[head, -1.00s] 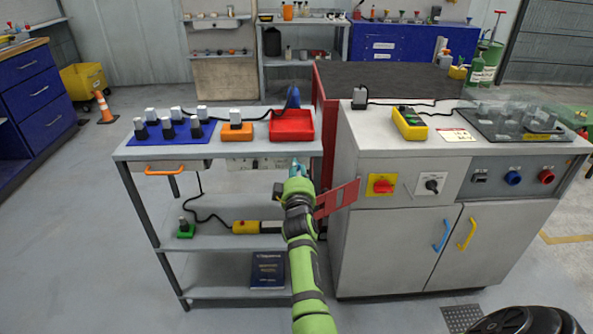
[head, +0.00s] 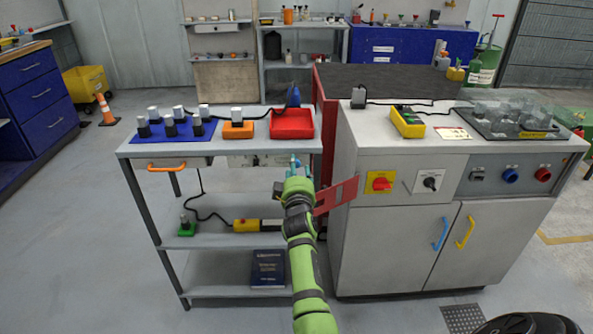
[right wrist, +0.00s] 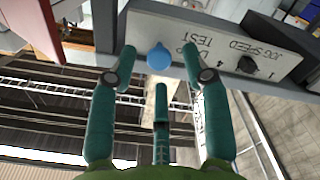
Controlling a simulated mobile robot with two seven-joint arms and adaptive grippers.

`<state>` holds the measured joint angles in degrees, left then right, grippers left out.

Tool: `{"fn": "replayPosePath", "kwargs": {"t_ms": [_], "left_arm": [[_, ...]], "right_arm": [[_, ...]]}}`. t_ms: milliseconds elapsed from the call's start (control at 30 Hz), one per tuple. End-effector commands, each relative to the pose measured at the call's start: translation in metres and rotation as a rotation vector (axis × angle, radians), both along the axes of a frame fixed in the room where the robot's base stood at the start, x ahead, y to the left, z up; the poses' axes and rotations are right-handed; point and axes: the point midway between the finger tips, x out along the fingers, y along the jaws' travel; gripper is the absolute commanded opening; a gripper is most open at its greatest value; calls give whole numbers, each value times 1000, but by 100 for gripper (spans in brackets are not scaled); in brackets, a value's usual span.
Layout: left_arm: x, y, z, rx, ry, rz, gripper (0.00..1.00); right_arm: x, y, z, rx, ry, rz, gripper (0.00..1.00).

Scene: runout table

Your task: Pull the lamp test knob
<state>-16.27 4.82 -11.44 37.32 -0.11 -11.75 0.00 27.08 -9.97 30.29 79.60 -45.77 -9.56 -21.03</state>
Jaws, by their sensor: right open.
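The lamp test knob is a round blue knob (right wrist: 159,57) on a pale panel (right wrist: 215,52) lettered "TEST", upside down in the right wrist view. My right gripper (right wrist: 160,50) is open, with one teal fingertip on each side of the knob and a third finger below. I cannot tell whether any finger touches it. In the head view my right gripper (head: 295,166) is at the front of the shelf unit, under its top; the knob is hidden or too small to make out there. My left gripper is not in view.
A black jog speed knob (right wrist: 247,65) sits beside the lamp test knob. A red slotted plate (head: 337,196) stands close right of my right wrist. The shelf unit top (head: 222,149) carries a red tray (head: 291,124); a grey cabinet (head: 395,240) stands to the right.

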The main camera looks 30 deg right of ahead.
Motion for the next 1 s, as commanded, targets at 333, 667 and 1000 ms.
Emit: {"fn": "replayPosePath", "kwargs": {"t_ms": [333,667,1000], "left_arm": [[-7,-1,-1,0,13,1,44],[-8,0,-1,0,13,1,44],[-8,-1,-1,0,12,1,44]], "right_arm": [[0,-1,42,-6,-4,-1,48],[0,0,94,-2,-2,0,48],[0,0,101,0,-1,1,48]]}}
